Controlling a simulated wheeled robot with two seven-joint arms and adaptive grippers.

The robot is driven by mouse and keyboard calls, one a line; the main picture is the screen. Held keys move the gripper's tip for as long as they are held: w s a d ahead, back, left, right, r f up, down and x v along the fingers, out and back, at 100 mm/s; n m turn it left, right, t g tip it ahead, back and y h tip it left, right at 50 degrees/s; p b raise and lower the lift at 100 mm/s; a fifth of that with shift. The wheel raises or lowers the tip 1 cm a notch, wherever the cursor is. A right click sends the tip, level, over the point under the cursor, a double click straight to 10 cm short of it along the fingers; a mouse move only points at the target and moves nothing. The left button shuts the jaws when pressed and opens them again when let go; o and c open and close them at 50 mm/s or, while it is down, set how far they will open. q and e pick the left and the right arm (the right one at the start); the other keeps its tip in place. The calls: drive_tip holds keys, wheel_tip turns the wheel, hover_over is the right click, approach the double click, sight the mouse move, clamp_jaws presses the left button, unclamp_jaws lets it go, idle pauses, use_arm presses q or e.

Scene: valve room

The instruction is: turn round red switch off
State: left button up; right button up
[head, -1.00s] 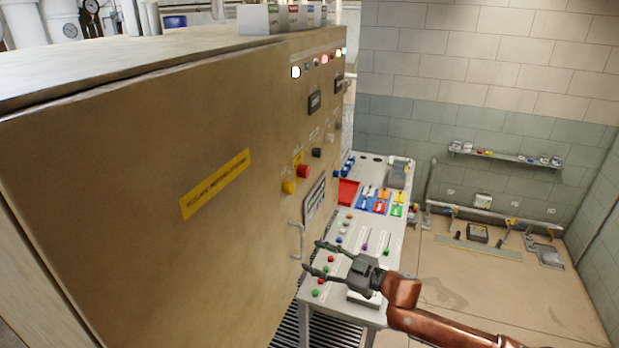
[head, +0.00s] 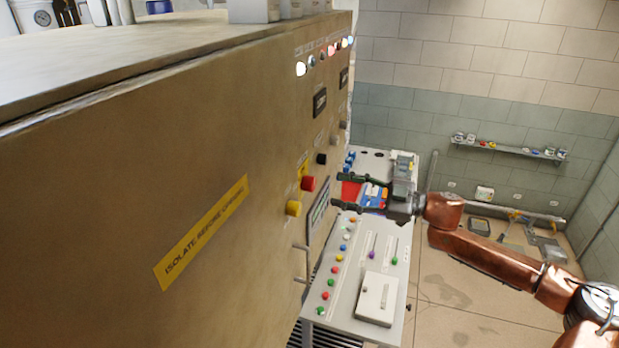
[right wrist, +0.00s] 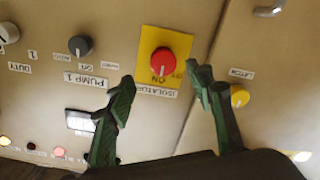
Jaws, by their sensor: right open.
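The round red switch (head: 308,184) is on the front of the tan cabinet (head: 100,215). In the right wrist view the red switch (right wrist: 166,62) sits on a yellow plate (right wrist: 146,44) marked ON and OFF, with ISOLATOR below. Its pale mark appears to point towards ON. My right gripper (head: 338,191) is open and empty, its fingers pointing at the cabinet, to the right of the switch in the head view. In the right wrist view its fingertips are on either side of the switch, seemingly short of it. My left gripper is not in view.
A yellow knob (right wrist: 239,97) labelled LATCH is beside the switch, near one finger. A dark PUMP 1 knob (right wrist: 80,46) is on the other side. A cabinet handle (head: 303,262) sticks out lower down. A control desk (head: 345,300) stands beyond the cabinet.

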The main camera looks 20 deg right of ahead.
sight(314, 185)
drive_tip(key=p+x, duration=0.1)
drive_tip(key=x, duration=0.6)
drive_tip(key=shift+s+a+r+p, duration=0.15)
drive_tip(key=shift+s+r+p, duration=0.1)
drive_tip(key=shift+p, duration=0.15)
drive_tip(key=shift+w+a+f, duration=0.2)
drive_tip(key=shift+w+a, duration=0.05)
drive_tip(key=shift+a, duration=0.15)
drive_tip(key=c, duration=0.8)
drive_tip(key=shift+c, duration=1.3)
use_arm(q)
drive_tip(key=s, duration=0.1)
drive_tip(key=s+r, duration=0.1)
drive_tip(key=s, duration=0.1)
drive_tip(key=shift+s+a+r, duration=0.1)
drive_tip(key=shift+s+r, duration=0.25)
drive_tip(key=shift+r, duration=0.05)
use_arm(e)
drive_tip(key=shift+c, duration=0.5)
